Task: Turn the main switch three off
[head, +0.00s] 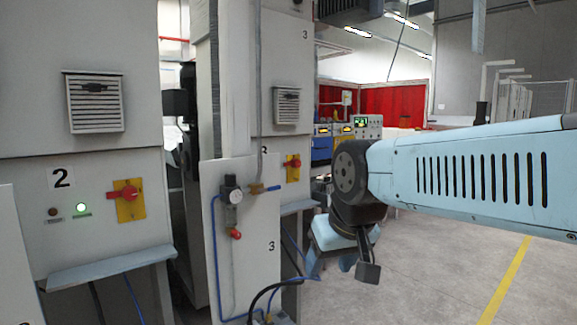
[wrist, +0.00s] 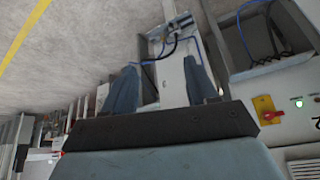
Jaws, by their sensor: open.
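Main switch three is a red rotary handle (head: 292,163) on a yellow plate, on the grey cabinet marked 3 (head: 281,60). Its handle looks roughly level, but it is small and its position is hard to read. My gripper (head: 330,268) hangs low in front and to the right of this cabinet, below the switch and apart from it. In the wrist view my gripper (wrist: 163,75) shows two blue-grey fingers spread apart with nothing held. I cannot make out switch three in the wrist view.
A similar red switch (head: 126,194) on cabinet 2 sits beside a lit green lamp (head: 81,208); it also shows in the wrist view (wrist: 268,115). Open floor (head: 440,265) lies right.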

